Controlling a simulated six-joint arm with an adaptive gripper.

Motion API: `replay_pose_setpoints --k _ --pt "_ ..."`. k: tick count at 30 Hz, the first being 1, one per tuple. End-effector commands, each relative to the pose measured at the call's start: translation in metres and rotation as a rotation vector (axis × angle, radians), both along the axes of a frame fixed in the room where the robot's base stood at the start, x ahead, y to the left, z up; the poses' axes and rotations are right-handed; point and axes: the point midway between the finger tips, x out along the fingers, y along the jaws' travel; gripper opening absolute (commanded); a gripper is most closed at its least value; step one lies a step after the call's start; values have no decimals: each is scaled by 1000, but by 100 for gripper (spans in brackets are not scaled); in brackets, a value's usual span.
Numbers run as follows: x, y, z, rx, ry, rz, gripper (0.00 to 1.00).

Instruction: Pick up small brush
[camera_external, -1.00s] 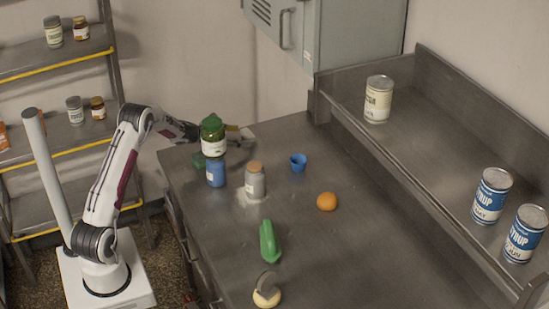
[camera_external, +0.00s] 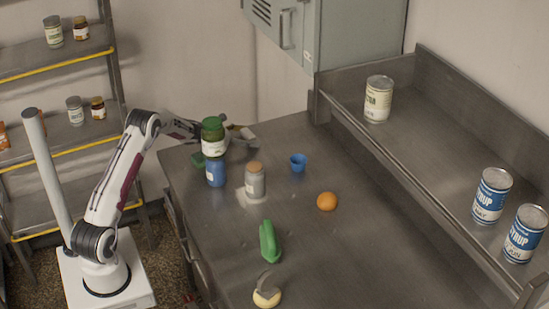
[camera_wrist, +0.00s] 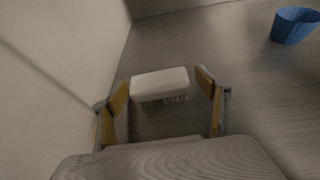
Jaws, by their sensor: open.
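The small brush (camera_wrist: 160,84) has a pale block-shaped back with short bristles along its near edge. In the wrist view it lies on the grey metal counter between the two fingers of my gripper (camera_wrist: 162,92), with visible room beside the right finger and a narrow gap at the left. My gripper is open. In the external view my gripper (camera_external: 240,136) is low over the far left end of the counter, partly hidden behind the green jar. I cannot clearly make out the brush there.
A green jar (camera_external: 212,138), a blue can (camera_external: 216,174) and a cork-topped grey shaker (camera_external: 255,182) stand close in front of the gripper. A blue cup (camera_external: 298,163) and an orange (camera_external: 327,202) are to the right. A wall runs close along the gripper's left (camera_wrist: 60,70).

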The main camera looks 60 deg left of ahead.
Motion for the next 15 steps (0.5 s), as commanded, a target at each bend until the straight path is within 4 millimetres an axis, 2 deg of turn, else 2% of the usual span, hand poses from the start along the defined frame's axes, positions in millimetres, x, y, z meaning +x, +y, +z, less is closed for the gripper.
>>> replay_pose_setpoints --k 2,6,7,15 --pt "0 0 0 0 0 0 72" --pt "0 0 0 0 0 0 36" --pt "0 0 0 0 0 0 33" --pt "0 0 1 0 -1 0 33"
